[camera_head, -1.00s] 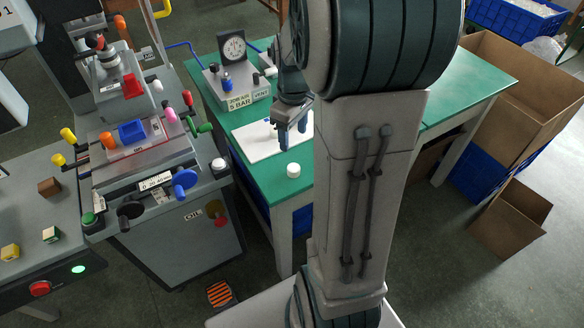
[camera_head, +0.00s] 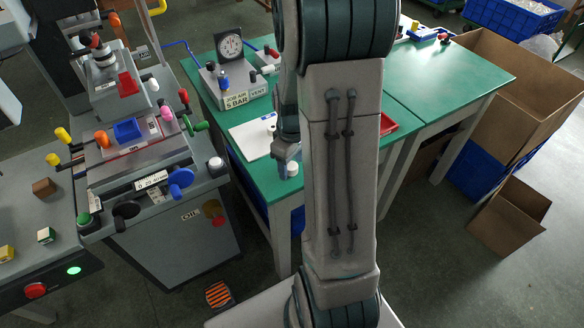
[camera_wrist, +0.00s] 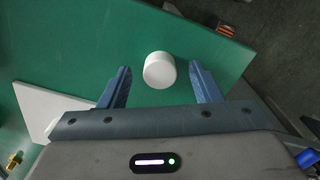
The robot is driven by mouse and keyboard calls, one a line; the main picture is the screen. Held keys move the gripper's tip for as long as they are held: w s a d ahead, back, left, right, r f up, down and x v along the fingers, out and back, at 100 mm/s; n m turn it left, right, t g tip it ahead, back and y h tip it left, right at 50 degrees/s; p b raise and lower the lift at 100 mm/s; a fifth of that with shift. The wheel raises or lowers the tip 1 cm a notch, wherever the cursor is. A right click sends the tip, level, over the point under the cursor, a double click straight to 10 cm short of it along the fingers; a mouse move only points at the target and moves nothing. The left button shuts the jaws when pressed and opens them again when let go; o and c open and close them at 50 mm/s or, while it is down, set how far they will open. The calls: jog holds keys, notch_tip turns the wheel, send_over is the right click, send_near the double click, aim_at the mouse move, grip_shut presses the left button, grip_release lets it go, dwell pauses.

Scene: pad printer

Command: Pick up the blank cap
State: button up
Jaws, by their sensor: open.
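The blank cap (camera_wrist: 159,70) is a short white cylinder on the green table (camera_wrist: 80,50). In the wrist view it lies between the two blue fingers of my gripper (camera_wrist: 164,84), slightly beyond their tips, with clear gaps on both sides. My gripper is open and empty. In the head view my gripper (camera_head: 284,160) is just above and beside the cap (camera_head: 292,170), which shows partly next to the fingers near the table's front edge. I cannot tell how high the fingertips are above the table.
A white sheet (camera_head: 252,140) lies on the table beside my gripper. A pressure-gauge box (camera_head: 235,85) stands behind it. A pad printer (camera_head: 130,135) with coloured knobs stands at left. A red tray (camera_head: 388,125) is right of my arm. Cardboard boxes (camera_head: 530,105) stand on the right.

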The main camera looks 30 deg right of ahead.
jog(key=c, duration=1.1)
jog(key=shift+o, duration=0.2)
jog(key=shift+r, duration=0.1)
